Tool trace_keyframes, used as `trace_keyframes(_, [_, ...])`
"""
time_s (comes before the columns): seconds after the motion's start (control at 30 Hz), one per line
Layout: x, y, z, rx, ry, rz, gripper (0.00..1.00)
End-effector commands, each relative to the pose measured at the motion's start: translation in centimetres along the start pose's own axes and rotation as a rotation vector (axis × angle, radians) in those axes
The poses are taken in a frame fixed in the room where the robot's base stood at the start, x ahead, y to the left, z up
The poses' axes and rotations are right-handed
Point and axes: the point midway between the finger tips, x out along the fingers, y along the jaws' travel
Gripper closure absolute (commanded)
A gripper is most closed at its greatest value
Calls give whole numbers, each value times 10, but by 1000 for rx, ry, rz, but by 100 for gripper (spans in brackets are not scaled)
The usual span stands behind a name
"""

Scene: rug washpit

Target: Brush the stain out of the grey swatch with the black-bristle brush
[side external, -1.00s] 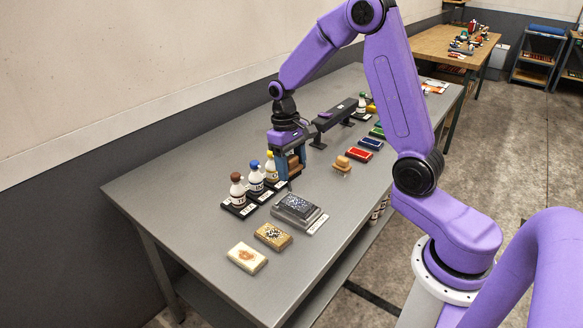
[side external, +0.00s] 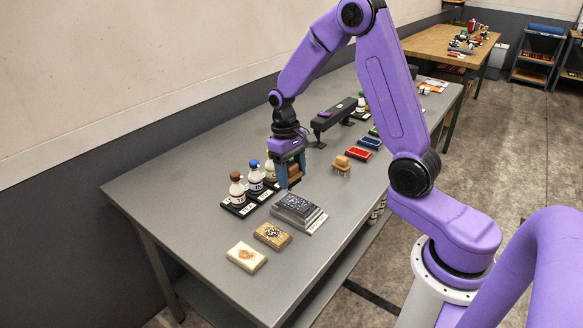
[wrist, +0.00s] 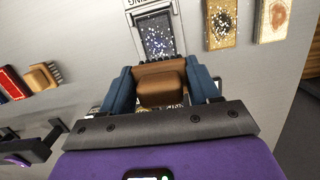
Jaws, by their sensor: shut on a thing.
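The grey swatch (side external: 295,206) has a dark, white-speckled top and lies on a grey base with a label at its near right edge. It also shows at the top of the wrist view (wrist: 158,35). My gripper (side external: 290,174) is shut on a brown wooden brush (wrist: 162,87), which sits between the blue fingers. The brush is above the table, just behind the swatch and apart from it as far as I can tell.
Bottles with brown (side external: 237,188), blue (side external: 255,176) and yellow caps stand left of the swatch. A speckled tan swatch (side external: 272,235) and an orange-stained cream one (side external: 246,256) lie nearer. Another wooden brush (side external: 342,164), red (side external: 358,153) and blue trays and a black rack (side external: 335,114) are behind.

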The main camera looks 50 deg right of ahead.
Motion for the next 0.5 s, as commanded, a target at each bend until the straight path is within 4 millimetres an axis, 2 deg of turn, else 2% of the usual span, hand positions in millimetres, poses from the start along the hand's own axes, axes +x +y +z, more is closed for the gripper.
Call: trace_keyframes(0.5, [47,0,-6,1,-3,0,68])
